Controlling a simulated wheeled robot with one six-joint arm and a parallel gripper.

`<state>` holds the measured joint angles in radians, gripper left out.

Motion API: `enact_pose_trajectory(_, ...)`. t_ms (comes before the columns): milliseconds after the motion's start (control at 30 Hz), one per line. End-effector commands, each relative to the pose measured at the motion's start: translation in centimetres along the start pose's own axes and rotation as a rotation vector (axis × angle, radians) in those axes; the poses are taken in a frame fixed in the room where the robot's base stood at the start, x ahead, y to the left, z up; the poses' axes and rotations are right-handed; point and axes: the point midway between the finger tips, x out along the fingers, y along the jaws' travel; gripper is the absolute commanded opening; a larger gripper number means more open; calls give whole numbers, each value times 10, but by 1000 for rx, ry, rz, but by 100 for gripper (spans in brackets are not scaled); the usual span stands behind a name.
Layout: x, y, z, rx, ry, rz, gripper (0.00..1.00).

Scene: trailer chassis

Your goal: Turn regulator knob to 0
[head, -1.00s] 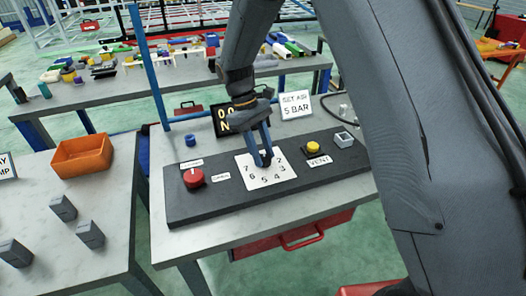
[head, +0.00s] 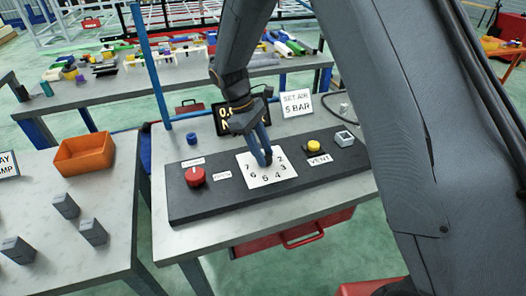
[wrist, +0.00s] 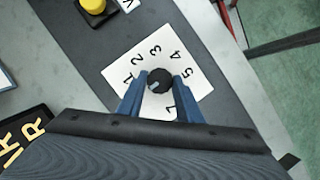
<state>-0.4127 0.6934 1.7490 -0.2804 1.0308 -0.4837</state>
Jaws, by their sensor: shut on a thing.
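The black regulator knob (wrist: 158,80) stands in the middle of a white number plate (wrist: 196,83), which also shows in the head view (head: 282,177). My gripper (wrist: 159,90) has its blue fingers closed on the two sides of the knob. In the head view my gripper (head: 265,160) points down onto the plate and hides most of the knob. A small pale mark shows on the knob's lower left in the wrist view. The numbers 1 to 5 and 7 are readable there; the plate's lower left is hidden behind my gripper.
On the dark panel (head: 215,201), a red knob (head: 195,177) is left of the plate and a yellow button (head: 314,146) is right. A dark display (head: 226,112), partly covered by my arm, and a "SET AIR 5 BAR" sign (head: 297,105) stand behind.

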Motion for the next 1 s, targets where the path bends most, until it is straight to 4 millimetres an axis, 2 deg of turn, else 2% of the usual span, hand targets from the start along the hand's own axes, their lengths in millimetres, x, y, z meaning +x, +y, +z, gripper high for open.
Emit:
enact_pose_trajectory(67, 0, 0, -1, -1, 2, 0, 10)
enact_pose_trajectory(100, 0, 0, -1, -1, 2, 0, 37)
enact_pose_trajectory(200, 0, 0, -1, 0, 1, 0, 51)
enact_pose_trajectory(567, -6, 0, -1, 1, 1, 1, 51)
enact_pose_trajectory(1000, -69, 0, -2, -1, 2, 1, 51)
